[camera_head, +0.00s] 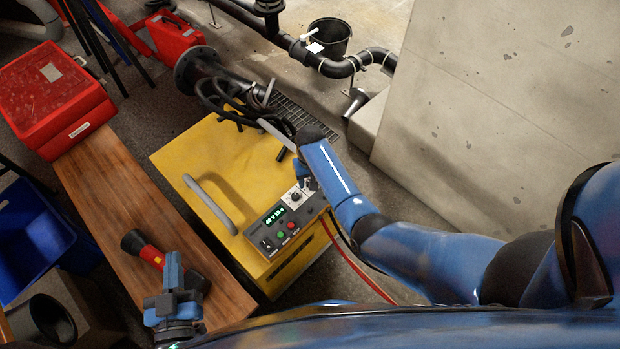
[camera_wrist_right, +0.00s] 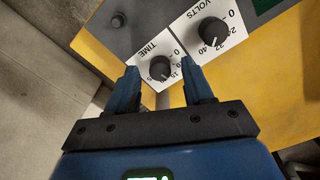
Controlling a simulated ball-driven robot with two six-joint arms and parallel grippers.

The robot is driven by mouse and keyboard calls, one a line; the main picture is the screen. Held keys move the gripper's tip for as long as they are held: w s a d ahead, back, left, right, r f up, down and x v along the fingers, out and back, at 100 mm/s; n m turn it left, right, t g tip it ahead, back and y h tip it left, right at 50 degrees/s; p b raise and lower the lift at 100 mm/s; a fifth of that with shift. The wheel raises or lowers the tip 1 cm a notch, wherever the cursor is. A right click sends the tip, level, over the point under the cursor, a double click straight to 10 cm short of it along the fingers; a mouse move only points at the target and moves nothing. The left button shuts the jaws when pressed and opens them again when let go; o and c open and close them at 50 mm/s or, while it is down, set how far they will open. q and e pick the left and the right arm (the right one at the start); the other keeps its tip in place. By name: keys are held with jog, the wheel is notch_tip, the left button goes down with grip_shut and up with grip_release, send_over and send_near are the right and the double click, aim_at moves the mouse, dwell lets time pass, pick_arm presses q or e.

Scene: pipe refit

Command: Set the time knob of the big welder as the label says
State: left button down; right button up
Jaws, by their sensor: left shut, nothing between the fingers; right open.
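The big yellow welder (camera_head: 205,155) stands left of centre in the head view, with a grey panel carrying a green-lit display (camera_head: 275,216). In the right wrist view the black TIME knob (camera_wrist_right: 160,69) sits on a white scale plate; its pointer mark is too small to read surely. The black VOLTS knob (camera_wrist_right: 213,31) is up and right of it. My right gripper (camera_wrist_right: 158,66) is open, with its fingertips left and right of the TIME knob in the picture; contact cannot be told. My left gripper (camera_head: 173,262) is shut and empty over the bench.
A wooden bench (camera_head: 105,180) holds a red case (camera_head: 50,95) and a red-black tool (camera_head: 145,250) near my left gripper. Black cables (camera_head: 235,100) lie at the welder's back. A white tag (camera_head: 315,48) shows near the black bucket (camera_head: 330,35); its text is unreadable. A concrete block stands right.

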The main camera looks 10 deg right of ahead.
notch_tip(320, 180, up, 11)
jog(key=p, duration=0.2)
jog(key=shift+f, duration=0.2)
dwell(0.5)
